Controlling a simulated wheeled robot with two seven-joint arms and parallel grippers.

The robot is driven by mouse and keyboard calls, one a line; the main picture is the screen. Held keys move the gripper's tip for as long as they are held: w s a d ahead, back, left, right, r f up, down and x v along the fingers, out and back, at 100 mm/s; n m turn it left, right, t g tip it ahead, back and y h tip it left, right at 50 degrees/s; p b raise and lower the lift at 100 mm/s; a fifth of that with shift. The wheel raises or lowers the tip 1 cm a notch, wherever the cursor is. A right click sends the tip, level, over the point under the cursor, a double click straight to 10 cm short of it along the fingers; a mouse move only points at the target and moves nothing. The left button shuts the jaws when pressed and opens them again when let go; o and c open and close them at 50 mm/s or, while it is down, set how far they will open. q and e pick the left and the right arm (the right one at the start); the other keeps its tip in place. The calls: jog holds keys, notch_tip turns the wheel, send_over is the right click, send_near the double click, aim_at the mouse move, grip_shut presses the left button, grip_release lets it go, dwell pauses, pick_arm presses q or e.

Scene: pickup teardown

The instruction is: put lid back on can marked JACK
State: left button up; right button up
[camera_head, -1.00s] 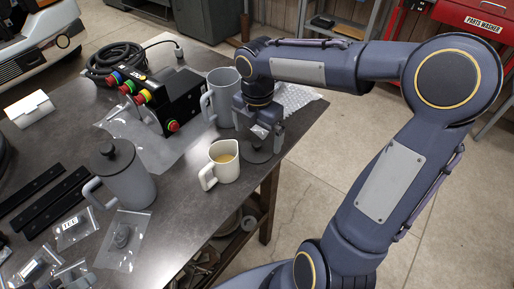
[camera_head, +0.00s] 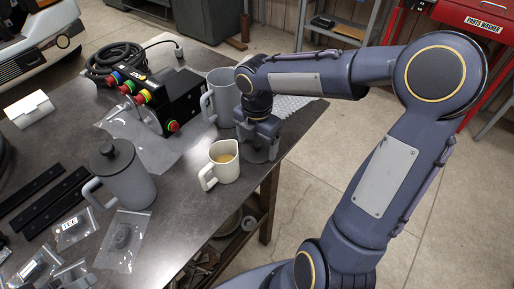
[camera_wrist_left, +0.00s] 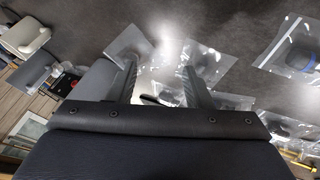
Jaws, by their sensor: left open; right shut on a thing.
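Two grey cans with handles stand on the dark table; no JACK mark is readable on either. The near can (camera_head: 128,178) wears a lid with a dark knob (camera_head: 107,149). The far can (camera_head: 220,100) stands beside my right gripper; its top is partly hidden by my arm. My right gripper (camera_head: 262,139) points down near the table's right edge, shut on what looks like a grey round lid (camera_head: 255,155), mostly hidden. My left gripper (camera_wrist_left: 160,68) shows only in the left wrist view, open, above the table with nothing seen held.
A cream pitcher (camera_head: 221,163) with tan liquid stands just left of my right gripper. A black control box (camera_head: 178,97) with coloured buttons sits behind. Black bars (camera_head: 52,203) and several clear parts bags (camera_head: 124,240) lie at the left and front.

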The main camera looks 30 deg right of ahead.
aim_at(256, 143)
jog(key=shift+r, duration=0.15)
jog(key=shift+r, duration=0.25)
notch_tip(256, 143, up, 2)
jog(key=shift+r, duration=0.1)
jog(key=s+d+r, duration=0.1)
jog(key=s+r, duration=0.9)
jog(key=s, duration=0.4)
jog(key=shift+d, duration=0.15)
